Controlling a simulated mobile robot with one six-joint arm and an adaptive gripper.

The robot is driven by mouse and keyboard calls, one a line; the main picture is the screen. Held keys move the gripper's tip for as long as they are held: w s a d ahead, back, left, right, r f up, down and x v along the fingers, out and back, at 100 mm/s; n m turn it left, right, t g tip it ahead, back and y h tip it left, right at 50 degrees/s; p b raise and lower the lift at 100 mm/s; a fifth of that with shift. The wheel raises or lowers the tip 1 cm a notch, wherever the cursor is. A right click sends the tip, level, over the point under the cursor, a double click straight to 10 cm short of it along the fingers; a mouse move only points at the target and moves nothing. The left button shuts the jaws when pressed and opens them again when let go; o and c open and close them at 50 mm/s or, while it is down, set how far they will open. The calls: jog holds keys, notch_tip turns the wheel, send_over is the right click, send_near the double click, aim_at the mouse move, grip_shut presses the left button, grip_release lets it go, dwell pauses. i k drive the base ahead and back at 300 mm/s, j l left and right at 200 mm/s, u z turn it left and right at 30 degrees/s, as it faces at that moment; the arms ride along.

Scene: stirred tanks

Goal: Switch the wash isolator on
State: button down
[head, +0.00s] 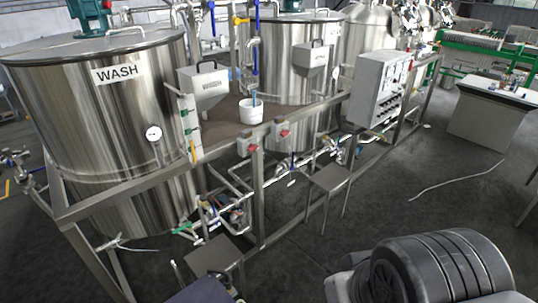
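Two small grey switch boxes with red knobs sit side by side on the steel frame rail in the head view, the left box (247,146) nearer the wash tank and the right box (282,132) just beyond it. Their labels are too small to read, so I cannot tell for sure which one is the wash isolator. The knob positions are also too small to make out. The large steel tank marked WASH (118,120) stands at the left. My gripper is not in view.
A white bucket (251,112) stands on the deck behind the boxes. Steps (327,180) and a lower step (213,256) stand below the rail, near pipes and valves. A control cabinet (379,92) is to the right. Open floor (400,190) lies right of the frame, with a hose on it.

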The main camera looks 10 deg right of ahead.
aim_at(251, 147)
jog(key=i+l+u, duration=0.2)
jog(key=l, duration=0.25)
jog(key=i+l+u, duration=0.2)
jog(key=i+l, duration=0.15)
jog(key=i+l+u, duration=0.2)
jog(key=i+l, duration=0.25)
jog(key=i+l+u, duration=0.15)
jog(key=i+l, duration=0.2)
jog(key=i+l+u, duration=0.2)
jog(key=l, duration=0.4)
jog(key=i+j+u, duration=0.1)
jog(key=i, duration=0.25)
jog(key=i+j+u, duration=0.1)
jog(key=i, duration=0.25)
